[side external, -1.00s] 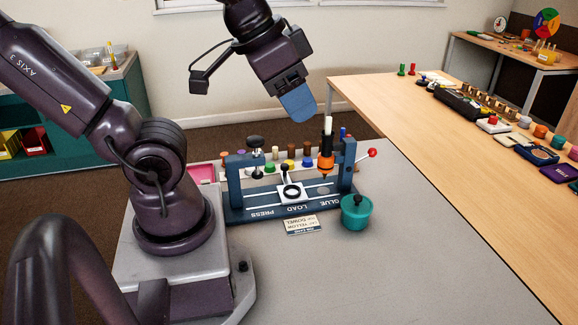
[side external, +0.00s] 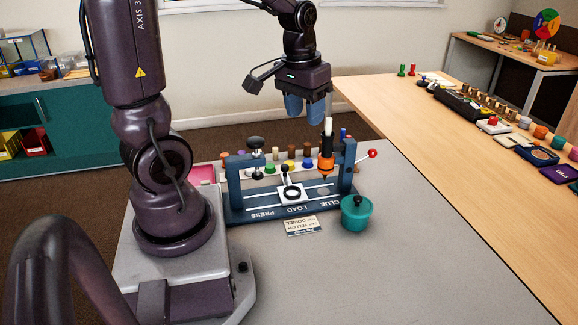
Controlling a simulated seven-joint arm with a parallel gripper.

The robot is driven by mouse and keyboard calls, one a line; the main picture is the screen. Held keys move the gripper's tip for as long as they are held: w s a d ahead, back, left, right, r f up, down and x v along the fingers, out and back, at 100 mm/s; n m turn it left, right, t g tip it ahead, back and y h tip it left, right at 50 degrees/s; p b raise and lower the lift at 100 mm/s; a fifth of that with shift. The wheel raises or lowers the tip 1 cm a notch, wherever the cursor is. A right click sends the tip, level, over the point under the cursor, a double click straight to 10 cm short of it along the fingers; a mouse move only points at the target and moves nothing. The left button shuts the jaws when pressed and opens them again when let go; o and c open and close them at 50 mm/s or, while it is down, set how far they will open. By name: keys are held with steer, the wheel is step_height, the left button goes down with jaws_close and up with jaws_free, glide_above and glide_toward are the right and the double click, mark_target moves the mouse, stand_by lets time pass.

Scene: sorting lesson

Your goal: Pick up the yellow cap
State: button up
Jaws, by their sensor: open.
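The fixture partly hides this row. My gripper (side external: 306,112) has blue fingers pointing down, apart and empty. It hangs above and behind the fixture, clear of the yellow cap in the picture.
A teal pot (side external: 356,213) and a label card (side external: 301,226) sit in front. The grey table front (side external: 400,270) is clear.

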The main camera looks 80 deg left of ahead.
steer(key=a+f+n+g, duration=0.2)
steer(key=a+f+n, duration=0.4)
steer(key=a+f, duration=0.9)
steer(key=n+t, duration=0.1)
glide_toward(289, 163)
steer(key=shift+y, duration=0.4)
step_height(289, 163, down, 9)
steer(key=shift+w+f, duration=0.1)
steer(key=c, duration=0.7)
